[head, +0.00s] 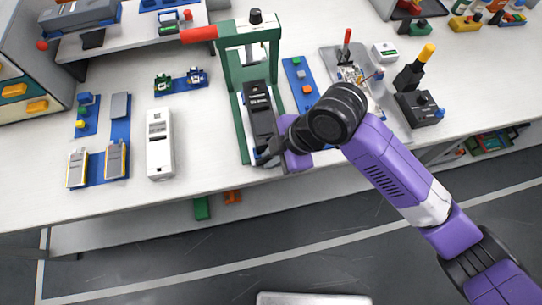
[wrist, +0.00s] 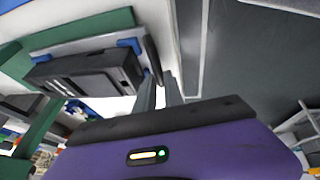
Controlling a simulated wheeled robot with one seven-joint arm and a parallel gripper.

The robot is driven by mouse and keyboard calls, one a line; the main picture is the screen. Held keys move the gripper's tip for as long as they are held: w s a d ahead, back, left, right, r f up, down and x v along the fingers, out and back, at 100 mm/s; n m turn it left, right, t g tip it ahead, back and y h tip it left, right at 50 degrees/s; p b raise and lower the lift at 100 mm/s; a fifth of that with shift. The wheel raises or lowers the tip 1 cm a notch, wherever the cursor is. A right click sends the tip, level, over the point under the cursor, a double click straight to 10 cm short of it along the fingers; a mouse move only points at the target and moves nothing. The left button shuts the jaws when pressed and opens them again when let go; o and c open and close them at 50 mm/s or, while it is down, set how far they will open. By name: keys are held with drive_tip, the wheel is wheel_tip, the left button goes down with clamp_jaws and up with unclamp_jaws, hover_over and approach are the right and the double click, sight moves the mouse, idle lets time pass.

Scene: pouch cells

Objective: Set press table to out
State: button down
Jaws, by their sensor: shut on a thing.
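The green press (head: 235,95) with its red lever (head: 199,34) stands near the middle of the bench. Its black press table (head: 261,112) lies between the frame's legs and reaches toward the bench's front edge. The table's dark body also shows in the wrist view (wrist: 85,72), at the left. My gripper (head: 271,152) is at the front end of the press table and shut on it. In the wrist view the narrow grey fingers (wrist: 160,92) meet a thin dark upright piece at the table's front. The exact grip is partly hidden by my wrist in the head view.
A white device (head: 160,145) and blue trays with pouch cells (head: 115,158) lie left of the press. A blue strip with small blocks (head: 299,85) and a grey fixture plate (head: 355,80) are on the right. Floor is open in front of the bench.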

drive_tip(key=shift+s, duration=0.2)
drive_tip(key=c, duration=1.5)
unclamp_jaws()
drive_tip(key=shift+o, duration=0.2)
drive_tip(key=shift+d+r, duration=0.1)
drive_tip(key=v, duration=0.7)
drive_tip(key=shift+r+b, duration=0.3)
drive_tip(key=shift+r, duration=0.05)
drive_tip(key=shift+d, duration=0.1)
